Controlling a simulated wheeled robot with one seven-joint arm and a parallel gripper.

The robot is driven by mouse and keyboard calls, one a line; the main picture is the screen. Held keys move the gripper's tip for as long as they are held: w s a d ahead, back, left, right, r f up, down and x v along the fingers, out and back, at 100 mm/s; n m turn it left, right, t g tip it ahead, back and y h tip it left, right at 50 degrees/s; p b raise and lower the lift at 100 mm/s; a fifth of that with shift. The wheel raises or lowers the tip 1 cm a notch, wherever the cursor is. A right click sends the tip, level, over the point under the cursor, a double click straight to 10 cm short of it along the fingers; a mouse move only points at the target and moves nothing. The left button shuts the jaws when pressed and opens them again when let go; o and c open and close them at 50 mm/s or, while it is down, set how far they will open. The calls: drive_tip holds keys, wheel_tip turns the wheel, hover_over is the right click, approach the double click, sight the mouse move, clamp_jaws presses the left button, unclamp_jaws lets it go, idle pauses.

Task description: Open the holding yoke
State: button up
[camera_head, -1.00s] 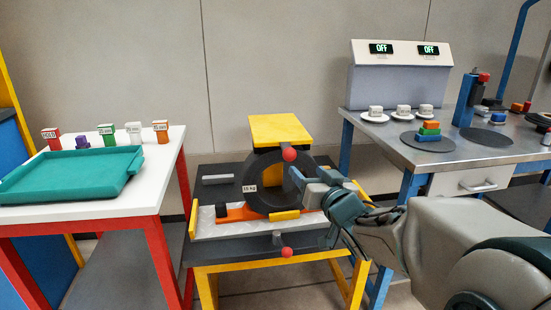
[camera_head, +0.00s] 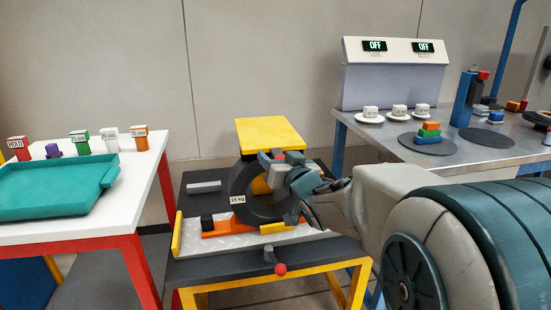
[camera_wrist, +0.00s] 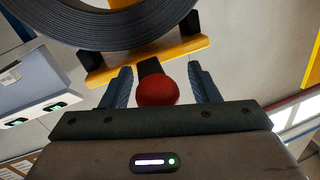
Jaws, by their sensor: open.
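The dark coil (camera_head: 240,185), labelled 15 kg, stands upright on the bench. A yellow plate (camera_head: 270,133), apparently part of the holding yoke, stands above and behind it. A red ball knob (camera_wrist: 158,90) on a short dark stem sits between my open fingers in the wrist view; I cannot tell whether they touch it. A yellow bar (camera_wrist: 150,60) lies beyond it, beside the coil (camera_wrist: 120,25). In the head view my gripper (camera_head: 280,160) is at the coil's upper right and mostly hides the knob.
A second red knob (camera_head: 280,270) on a lever is at the bench's front edge. A white table (camera_head: 140,190) with a teal tray (camera_head: 60,205) stands left. A grey table (camera_head: 390,140) with plates and stacked blocks stands right.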

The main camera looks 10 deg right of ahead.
drive_tip(key=shift+d, duration=0.1)
drive_tip(key=c, duration=0.8)
clamp_jaws()
drive_tip(key=shift+r, duration=0.1)
